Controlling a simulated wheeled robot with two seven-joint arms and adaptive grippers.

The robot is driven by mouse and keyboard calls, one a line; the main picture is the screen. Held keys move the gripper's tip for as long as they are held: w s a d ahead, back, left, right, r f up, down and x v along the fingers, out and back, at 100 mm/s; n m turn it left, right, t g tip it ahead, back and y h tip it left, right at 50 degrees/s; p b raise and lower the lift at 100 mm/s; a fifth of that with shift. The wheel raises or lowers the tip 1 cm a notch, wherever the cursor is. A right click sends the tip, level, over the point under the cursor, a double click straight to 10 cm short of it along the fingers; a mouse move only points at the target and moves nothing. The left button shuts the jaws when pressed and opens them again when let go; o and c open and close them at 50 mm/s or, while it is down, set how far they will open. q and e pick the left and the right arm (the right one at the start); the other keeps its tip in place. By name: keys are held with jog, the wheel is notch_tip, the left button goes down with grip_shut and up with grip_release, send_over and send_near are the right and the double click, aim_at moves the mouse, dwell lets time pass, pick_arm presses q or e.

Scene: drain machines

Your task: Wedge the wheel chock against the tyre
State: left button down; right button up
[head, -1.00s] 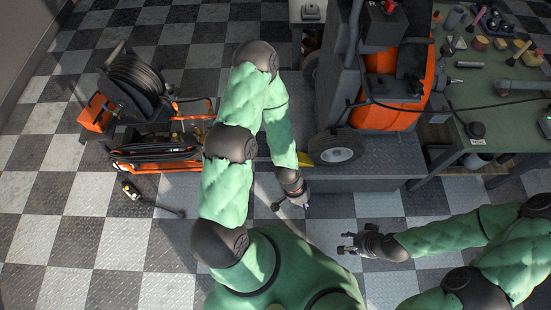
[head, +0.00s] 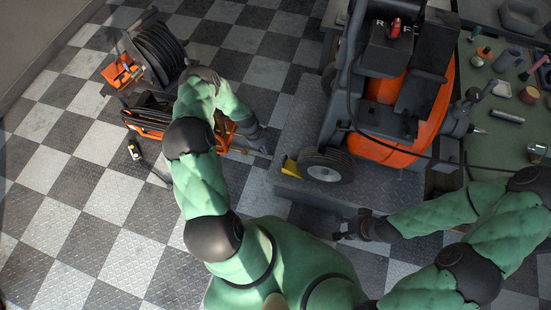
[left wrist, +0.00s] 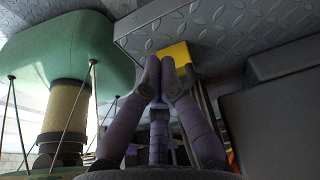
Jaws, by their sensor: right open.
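The yellow wheel chock (head: 290,167) sits on the grey platform, just left of the dark tyre (head: 328,165) of the orange machine. I cannot tell whether chock and tyre touch. My right gripper (head: 345,231) is open and empty, in front of the platform.
The diamond-plate platform (head: 300,110) carries the orange machine (head: 425,130). A hose reel (head: 158,50) and orange-framed equipment stand at the left, close to my left arm. A green workbench (head: 500,145) with several tools is at the right. Chequered floor is open at the lower left.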

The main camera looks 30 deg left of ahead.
aim_at(279, 165)
pick_arm(q)
jog(key=b+x, duration=0.4)
jog(key=x, duration=0.6)
jog(key=shift+w+d, duration=0.2)
jog(key=shift+d, duration=0.4)
jog(key=shift+w+d, duration=0.15)
jog(key=shift+d, duration=0.45)
jog(key=shift+w+d+r+b, duration=0.1)
jog(key=shift+d+b, duration=0.1)
jog(key=shift+d, duration=0.2)
jog(key=shift+w+d+b, duration=0.1)
jog(key=shift+d+b, duration=0.05)
jog(key=shift+d, duration=0.25)
pick_arm(e)
notch_tip(279, 165, down, 5)
jog(key=shift+r, duration=0.1)
